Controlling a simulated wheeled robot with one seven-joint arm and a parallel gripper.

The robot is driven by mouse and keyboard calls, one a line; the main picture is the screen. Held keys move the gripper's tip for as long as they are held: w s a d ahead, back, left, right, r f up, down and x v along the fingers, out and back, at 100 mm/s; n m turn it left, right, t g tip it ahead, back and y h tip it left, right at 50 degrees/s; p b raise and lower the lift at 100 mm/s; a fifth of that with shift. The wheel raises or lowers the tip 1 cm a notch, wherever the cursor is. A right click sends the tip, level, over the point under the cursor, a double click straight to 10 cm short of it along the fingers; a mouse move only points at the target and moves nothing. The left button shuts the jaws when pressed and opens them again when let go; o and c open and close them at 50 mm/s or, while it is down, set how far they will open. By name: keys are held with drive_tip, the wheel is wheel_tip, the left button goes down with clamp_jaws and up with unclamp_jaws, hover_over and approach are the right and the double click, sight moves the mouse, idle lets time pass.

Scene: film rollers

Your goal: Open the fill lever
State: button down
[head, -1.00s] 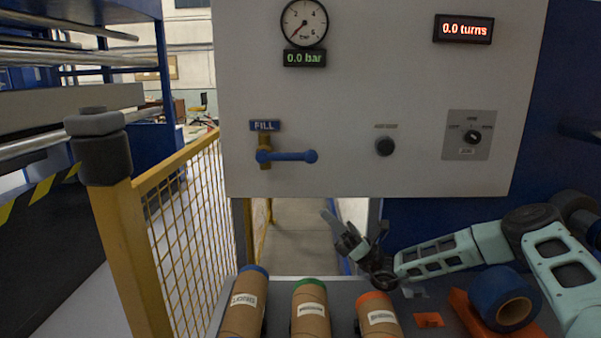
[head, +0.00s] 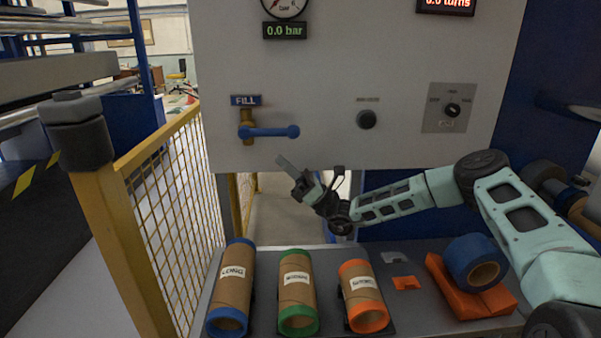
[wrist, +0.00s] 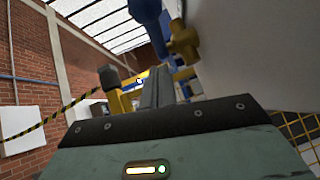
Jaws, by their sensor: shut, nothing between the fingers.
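The blue fill lever (head: 268,132) lies horizontal on its brass valve body (head: 247,127), under the FILL label (head: 245,100) on the grey panel (head: 310,80). The pressure display (head: 284,31) above reads 0.0 bar.
Cardboard rolls with blue (head: 233,285), green (head: 296,290) and orange (head: 361,295) ends lie on the grey table below. A black knob (head: 366,119) and a selector plate (head: 450,108) are right on the panel. A yellow mesh fence (head: 170,195) stands left.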

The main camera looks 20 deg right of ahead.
sight(270, 132)
drive_tip(key=shift+w+d+r+p, duration=0.1)
drive_tip(key=shift+r+p, duration=0.15)
drive_tip(key=shift+r, duration=0.4)
drive_tip(key=shift+w+a+r+p, duration=0.1)
drive_tip(key=shift+w+r+p, duration=0.1)
drive_tip(key=shift+r, duration=0.45)
drive_tip(key=shift+w+d+r+p, duration=0.1)
drive_tip(key=shift+r+p, duration=0.15)
drive_tip(key=shift+r, duration=0.4)
drive_tip(key=shift+r, duration=0.1)
